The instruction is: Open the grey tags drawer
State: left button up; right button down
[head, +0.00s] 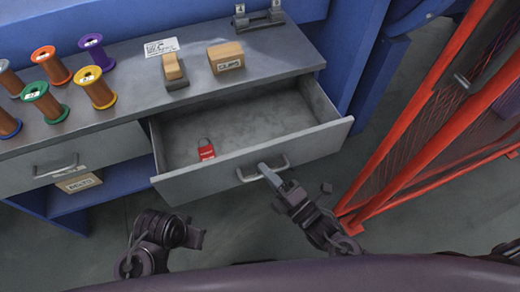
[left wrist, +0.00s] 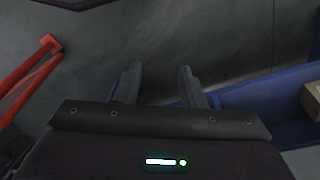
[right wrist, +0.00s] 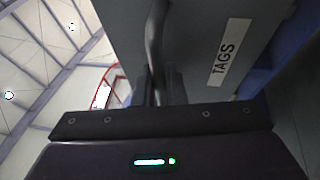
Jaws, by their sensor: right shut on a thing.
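The grey tags drawer (head: 240,165) is pulled out from under the grey bench in the head view, its inside showing. A red padlock-like tag (head: 206,149) lies in it near the front. My right gripper (head: 267,172) is shut on the bar handle (head: 278,167) of this drawer. In the right wrist view the handle (right wrist: 155,40) stands between the fingers (right wrist: 160,88), beside a TAGS label (right wrist: 224,50) on the drawer front. My left gripper (left wrist: 158,85) is open and empty in the left wrist view, over the floor and away from the drawer.
A second drawer (head: 90,155) at the left is shut. Several wire spools (head: 97,88), a CLIPS box (head: 226,57) and a stamp-like block (head: 173,70) stand on the bench top (head: 200,100). A red mesh guard (head: 430,110) stands close on the right.

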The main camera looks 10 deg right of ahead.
pick_arm(q)
jog(key=shift+s+a+r+g+p, duration=0.2)
jog(key=shift+s+a+g+p, duration=0.15)
jog(key=shift+a, duration=0.25)
pick_arm(e)
jog(key=shift+s+d, duration=0.15)
jog(key=shift+s, duration=0.45)
jog(key=shift+s+d, duration=0.15)
jog(key=shift+s, duration=0.45)
jog(key=c, duration=1.5)
grip_release()
